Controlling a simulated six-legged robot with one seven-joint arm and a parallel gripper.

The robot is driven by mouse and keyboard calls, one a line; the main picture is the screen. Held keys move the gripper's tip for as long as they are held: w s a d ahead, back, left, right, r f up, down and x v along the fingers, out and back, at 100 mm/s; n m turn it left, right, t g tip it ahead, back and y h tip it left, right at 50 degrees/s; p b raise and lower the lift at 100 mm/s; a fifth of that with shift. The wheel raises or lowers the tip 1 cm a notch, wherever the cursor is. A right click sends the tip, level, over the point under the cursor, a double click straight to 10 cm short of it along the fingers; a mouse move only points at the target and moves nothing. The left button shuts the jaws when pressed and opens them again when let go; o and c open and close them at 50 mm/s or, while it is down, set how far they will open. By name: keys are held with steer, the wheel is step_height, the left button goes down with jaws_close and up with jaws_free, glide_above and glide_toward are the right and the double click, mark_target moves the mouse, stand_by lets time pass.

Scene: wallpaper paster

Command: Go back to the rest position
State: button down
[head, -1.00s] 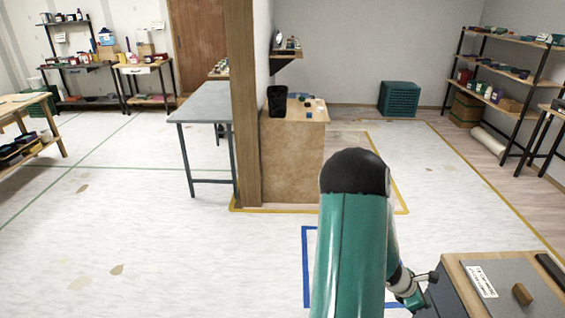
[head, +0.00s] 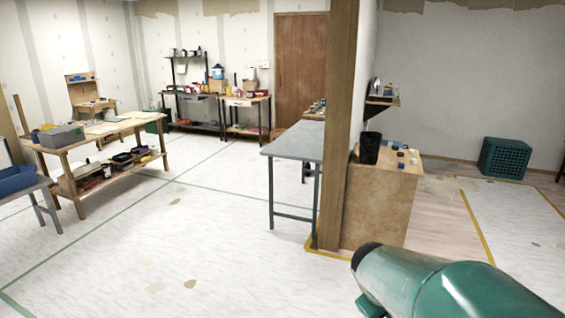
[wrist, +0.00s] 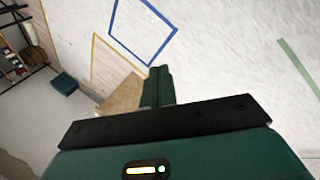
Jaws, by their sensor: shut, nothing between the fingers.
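My gripper (wrist: 159,72) shows in the wrist view with its two green fingers together and nothing between them. It points out over the white floor and touches nothing that I can see. In the head view my green arm with its black joint cap fills the lower right, and the gripper itself is out of that picture.
A wooden cabinet (head: 376,215) with a black bin (head: 370,148) stands behind a wooden post (head: 335,130). A grey table (head: 295,143) is left of the post. A green crate (head: 505,158) sits far right. The white floor (head: 200,240) at front left is clear.

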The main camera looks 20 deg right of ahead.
steer(key=s+a+r+t+y, duration=0.1)
steer(key=a+r, duration=0.2)
steer(key=a, duration=0.4)
steer(key=s+a+r+m+t+y, duration=0.1)
steer(key=a+r+y, duration=0.1)
steer(key=a, duration=0.6)
steer(key=s+a+r+t+y, duration=0.1)
steer(key=a+r, duration=0.3)
steer(key=a, duration=0.4)
steer(key=shift+s+a+t+y, duration=0.25)
steer(key=shift+s+t+y, duration=0.05)
steer(key=shift+t+y, duration=0.3)
